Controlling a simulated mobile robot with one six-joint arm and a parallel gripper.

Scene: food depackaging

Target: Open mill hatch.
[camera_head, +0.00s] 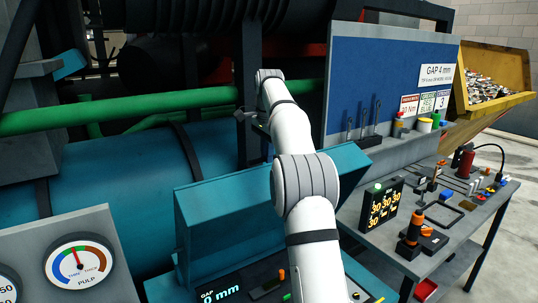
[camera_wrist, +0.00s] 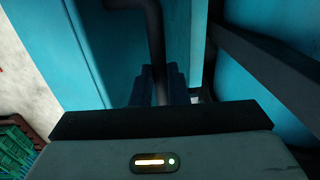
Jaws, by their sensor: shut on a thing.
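In the wrist view, my gripper (camera_wrist: 159,88) is shut on a dark bent bar (camera_wrist: 150,18), which looks like the hatch handle. The bar runs down between the dark fingers, beside a teal panel (camera_wrist: 95,35) that seems to be the mill hatch. A second teal surface (camera_wrist: 232,55) lies to the right, past a shadowed strip. In the head view my gripper (camera_head: 246,116) is small, near a dark upright post above the teal mill body (camera_head: 115,165). The handle cannot be made out there, and I cannot tell how far the hatch stands open.
A teal console box (camera_head: 228,225) stands below my arm. A green pipe (camera_head: 120,110) runs across behind. A tool bench (camera_head: 460,235) with a blue board (camera_head: 378,80) is at right. A dark beam (camera_wrist: 265,50) and a green crate (camera_wrist: 15,150) show in the wrist view.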

